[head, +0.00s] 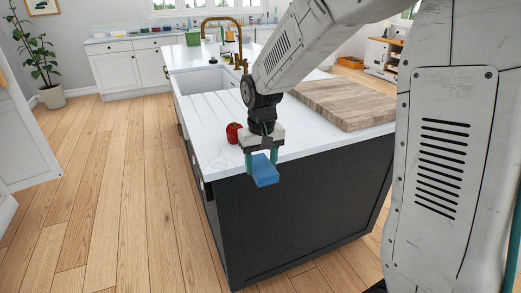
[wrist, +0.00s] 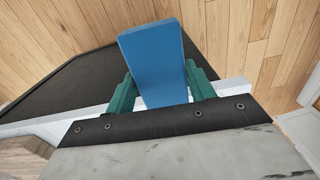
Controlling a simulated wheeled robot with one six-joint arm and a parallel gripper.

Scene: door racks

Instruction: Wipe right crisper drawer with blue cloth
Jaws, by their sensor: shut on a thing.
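My gripper (head: 262,164) is shut on the blue cloth (head: 265,170), a flat blue block in the head view. It holds the cloth beside the near left corner of the kitchen island, around the height of the counter edge. In the wrist view the blue cloth (wrist: 155,65) sticks out from between the two green fingers of my gripper (wrist: 160,90). No crisper drawer and no fridge show in either view.
The island's white counter (head: 215,115) carries a red tomato-like item (head: 233,132), a wooden board (head: 345,103) and a sink with a brass tap (head: 222,30). A potted plant (head: 45,70) stands far left. Wooden floor (head: 120,190) at left is clear.

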